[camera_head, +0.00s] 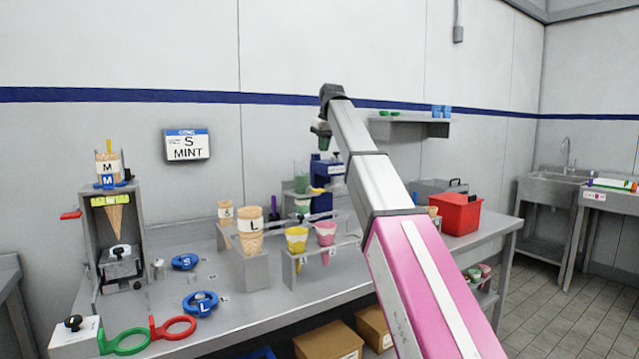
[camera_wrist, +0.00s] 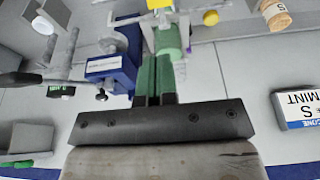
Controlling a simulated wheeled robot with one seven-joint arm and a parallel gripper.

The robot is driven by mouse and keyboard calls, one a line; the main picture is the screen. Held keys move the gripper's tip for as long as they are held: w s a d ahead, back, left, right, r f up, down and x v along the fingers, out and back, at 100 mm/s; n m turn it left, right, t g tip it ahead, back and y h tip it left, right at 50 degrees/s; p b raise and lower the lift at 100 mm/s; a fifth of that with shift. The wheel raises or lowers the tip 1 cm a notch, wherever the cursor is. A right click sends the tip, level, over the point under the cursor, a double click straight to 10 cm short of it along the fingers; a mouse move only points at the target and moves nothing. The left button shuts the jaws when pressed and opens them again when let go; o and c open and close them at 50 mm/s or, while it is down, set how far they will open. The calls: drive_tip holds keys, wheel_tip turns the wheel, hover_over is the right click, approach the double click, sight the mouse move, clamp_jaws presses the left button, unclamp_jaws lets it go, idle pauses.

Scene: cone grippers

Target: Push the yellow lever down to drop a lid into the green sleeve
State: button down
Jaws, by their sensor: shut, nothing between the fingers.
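The yellow lever (camera_head: 318,190) sticks out at the front of a blue-and-grey machine (camera_head: 322,172) at the back of the counter. A yellow piece at the top edge of the wrist view (camera_wrist: 159,4) seems to be this lever. A green sleeve (camera_head: 302,207) stands low beside the machine, partly hidden. A green cylinder (camera_wrist: 168,38) shows in the wrist view just past my fingertips; I cannot tell whether it is the sleeve. My gripper (camera_head: 321,142) is above the machine, pointing down, with its green fingers (camera_wrist: 156,75) shut and empty, apart from the lever.
Cone holders with a yellow cup (camera_head: 297,233) and a pink cup (camera_head: 326,230) stand in front of the machine. A large cone marked L (camera_head: 250,238) is to their left. A red box (camera_head: 460,213) sits at right. A wall shelf (camera_head: 408,127) is right of my arm.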

sight(318, 190)
drive_tip(key=x, duration=0.9)
drive_tip(key=s+d+x, duration=0.1)
drive_tip(key=x, duration=0.3)
drive_tip(key=shift+w+a+f, duration=0.15)
drive_tip(key=shift+f, duration=0.45)
drive_tip(key=shift+f, duration=0.15)
